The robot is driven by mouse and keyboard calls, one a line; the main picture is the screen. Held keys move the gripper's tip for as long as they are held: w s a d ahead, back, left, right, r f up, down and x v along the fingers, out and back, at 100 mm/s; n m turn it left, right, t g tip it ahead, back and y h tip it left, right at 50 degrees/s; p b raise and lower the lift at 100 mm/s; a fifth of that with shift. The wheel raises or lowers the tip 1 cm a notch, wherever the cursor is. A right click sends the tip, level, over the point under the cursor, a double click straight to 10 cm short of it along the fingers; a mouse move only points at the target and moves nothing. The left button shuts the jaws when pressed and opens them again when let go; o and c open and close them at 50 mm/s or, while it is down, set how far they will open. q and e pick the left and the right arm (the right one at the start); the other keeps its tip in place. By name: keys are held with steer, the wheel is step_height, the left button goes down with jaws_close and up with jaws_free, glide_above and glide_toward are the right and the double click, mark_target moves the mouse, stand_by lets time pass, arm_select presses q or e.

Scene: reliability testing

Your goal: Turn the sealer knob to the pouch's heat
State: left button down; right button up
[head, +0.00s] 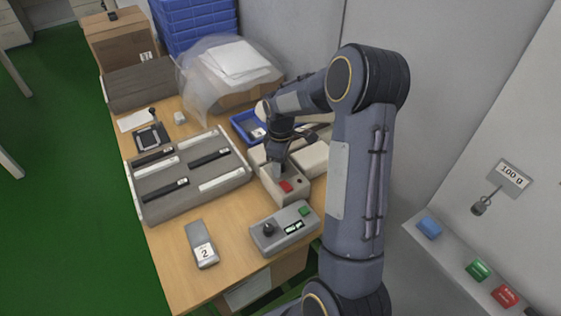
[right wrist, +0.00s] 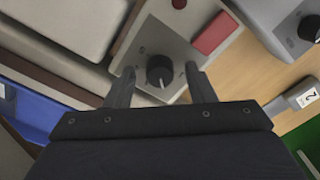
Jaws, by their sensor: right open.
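The beige sealer (head: 284,196) stands at the right side of the wooden table, with a red button on top. Its black round knob (right wrist: 160,70) shows in the right wrist view, with a white pointer line and small marks around it too blurred to read. My right gripper (head: 277,170) is over the sealer. In the wrist view its open fingers (right wrist: 158,88) stand on either side of the knob, with gaps visible. The grey pouch (head: 202,246), labelled 2, lies near the table's front edge. Its label also shows in the wrist view (right wrist: 306,98). My left gripper is out of view.
A grey box (head: 266,242) with another black knob and a green button stands in front of the sealer. A grey slotted tray (head: 150,205), a blue tray (head: 240,127) and a clear bag (head: 200,90) lie behind and left. Bare table surrounds the pouch.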

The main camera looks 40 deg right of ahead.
step_height(320, 180, up, 8)
steer(key=shift+f, duration=0.1)
stand_by(0.7)
steer(key=s+a+r+m+t+y, duration=0.2)
steer(key=s+a+r+m+t, duration=0.15)
steer(key=s+a+r, duration=0.65)
steer(key=s+a+f+m+t+y, duration=0.1)
steer(key=s+a+f+m, duration=0.1)
steer(key=s+a, duration=0.2)
steer(key=s+a+f+m+t, duration=0.1)
steer(key=s+a+m, duration=0.2)
steer(key=s, duration=0.5)
steer(key=shift+s+a+f+y, duration=0.25)
steer(key=shift+a+f+y, duration=0.15)
steer(key=shift+a, duration=0.2)
